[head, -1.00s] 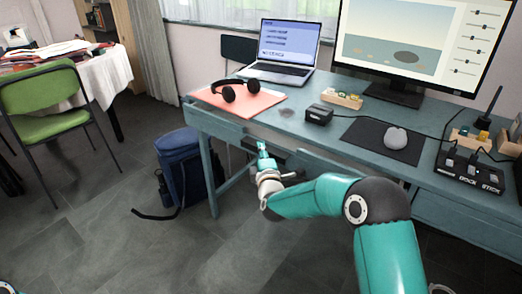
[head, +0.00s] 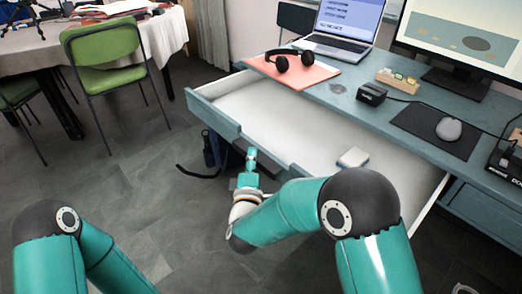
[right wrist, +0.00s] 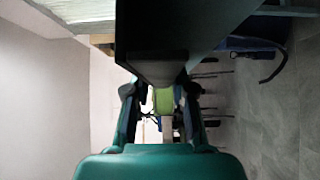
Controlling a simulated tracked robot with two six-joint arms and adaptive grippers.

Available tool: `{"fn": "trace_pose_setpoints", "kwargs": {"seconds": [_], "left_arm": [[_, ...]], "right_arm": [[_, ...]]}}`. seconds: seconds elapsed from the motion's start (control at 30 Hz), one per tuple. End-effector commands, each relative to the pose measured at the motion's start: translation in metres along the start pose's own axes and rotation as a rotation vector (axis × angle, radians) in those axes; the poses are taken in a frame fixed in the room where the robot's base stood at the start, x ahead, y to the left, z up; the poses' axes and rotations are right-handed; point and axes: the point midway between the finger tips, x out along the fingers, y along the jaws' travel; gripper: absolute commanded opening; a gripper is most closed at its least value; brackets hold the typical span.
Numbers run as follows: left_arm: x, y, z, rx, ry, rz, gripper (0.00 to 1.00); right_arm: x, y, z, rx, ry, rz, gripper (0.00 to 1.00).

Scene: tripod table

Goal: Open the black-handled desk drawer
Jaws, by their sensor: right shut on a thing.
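The desk drawer (head: 213,118) is pulled well out from under the blue-grey desk (head: 300,76). Its white inside shows, with a small pale box (head: 352,157) lying in it toward the right. My right gripper (head: 251,160) is at the middle of the drawer front and shut on the black handle. In the right wrist view the dark handle (right wrist: 160,73) sits between the fingers, under the drawer front. In the head view my gripper and arm hide most of the handle. My left arm shows at lower left, but its gripper is out of view.
On the desk are black headphones (head: 291,60) on an orange folder, a laptop (head: 339,31), a monitor (head: 462,45) and a mouse (head: 449,129). A green chair (head: 104,52) stands at the left. A blue bag (head: 228,152) is partly hidden below the drawer.

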Motion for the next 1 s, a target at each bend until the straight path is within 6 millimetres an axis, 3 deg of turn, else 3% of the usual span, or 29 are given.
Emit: {"fn": "trace_pose_setpoints", "kwargs": {"seconds": [0.03,0.53,0.57,0.67,1.0], "left_arm": [[-0.0003,0.0001,0.0,0.0,0.0,0.0,0.4],[-0.0005,0.0002,0.0001,0.0,0.0,0.0,0.4],[-0.0005,0.0002,0.0001,0.0,0.0,0.0,0.4],[-0.0005,0.0002,0.0001,0.0,0.0,0.0,0.4],[-0.0009,0.0003,0.0,0.0,0.0,0.0,0.4]], "right_arm": [[-0.0048,-0.0094,-0.0014,-0.004,-0.002,-0.023,0.0],[-0.01,-0.0114,-0.0066,-0.004,-0.003,-0.027,0.0],[-0.01,-0.0114,-0.0066,-0.004,-0.003,-0.027,0.27],[-0.01,-0.0108,-0.0067,-0.004,-0.003,-0.025,0.44],[-0.0093,-0.0052,-0.0083,-0.001,-0.001,-0.013,0.46]]}}
